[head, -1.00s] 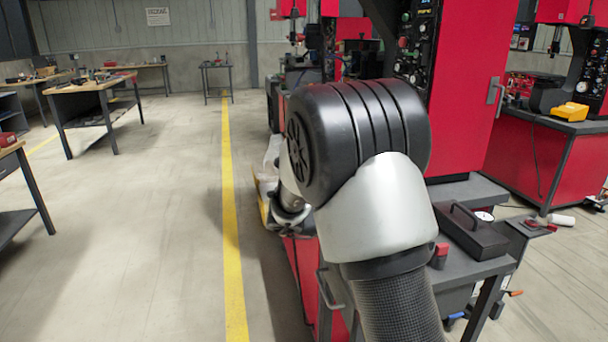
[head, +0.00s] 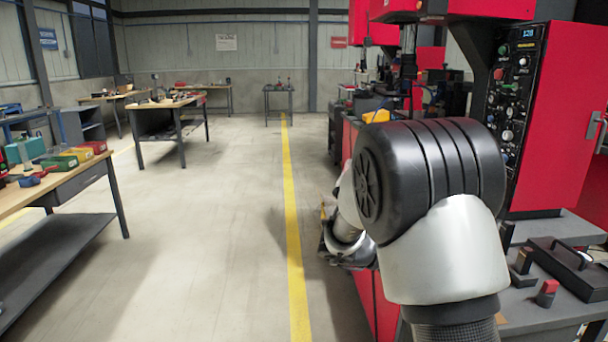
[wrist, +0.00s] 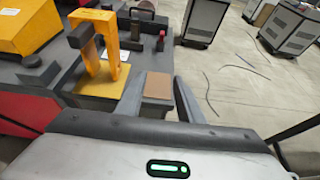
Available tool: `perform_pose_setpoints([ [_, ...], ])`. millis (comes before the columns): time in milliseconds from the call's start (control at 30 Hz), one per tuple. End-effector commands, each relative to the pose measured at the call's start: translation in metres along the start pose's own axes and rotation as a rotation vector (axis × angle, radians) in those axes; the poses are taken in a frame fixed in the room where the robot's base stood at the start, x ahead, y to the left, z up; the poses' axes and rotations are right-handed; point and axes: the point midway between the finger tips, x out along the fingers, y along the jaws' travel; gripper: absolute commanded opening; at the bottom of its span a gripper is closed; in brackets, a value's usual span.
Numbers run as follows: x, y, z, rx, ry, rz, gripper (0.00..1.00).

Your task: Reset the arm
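My gripper (wrist: 160,98) shows at the lower middle of the wrist view, with its two grey fingers spread apart. A flat brown square (wrist: 158,85) shows between the fingers; it looks like part of the grey surface beyond, and I see no finger pressing on it. In the head view my arm's black and silver elbow fills the right centre, with the forearm reaching away behind it. The fingers cannot be made out there.
A yellow bracket (wrist: 122,45) stands on a grey bench left of my fingers in the wrist view. Red machines (head: 548,120) and a grey side table (head: 540,300) crowd my right. A wooden workbench (head: 60,185) stands left. The floor along the yellow line (head: 292,230) is clear.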

Motion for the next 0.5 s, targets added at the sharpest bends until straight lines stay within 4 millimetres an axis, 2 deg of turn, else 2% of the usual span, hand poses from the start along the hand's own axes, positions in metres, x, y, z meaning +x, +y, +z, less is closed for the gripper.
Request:
perform_pose_setpoints([
  [33, 0.000, 0.000, 0.000, 0.000, 0.000, 0.000, 0.34],
  [167, -0.014, 0.040, 0.033, -0.189, 0.006, 0.251, 0.34],
  [267, -0.034, 0.067, 0.054, -0.364, -0.030, 0.446, 0.34],
  [367, -0.065, 0.088, 0.075, -0.572, -0.114, 0.653, 0.34],
  [467, -0.111, 0.099, 0.095, -0.839, -0.273, 0.878, 0.34],
  [500, -0.133, 0.098, 0.101, -0.968, -0.365, 0.969, 0.34],
])
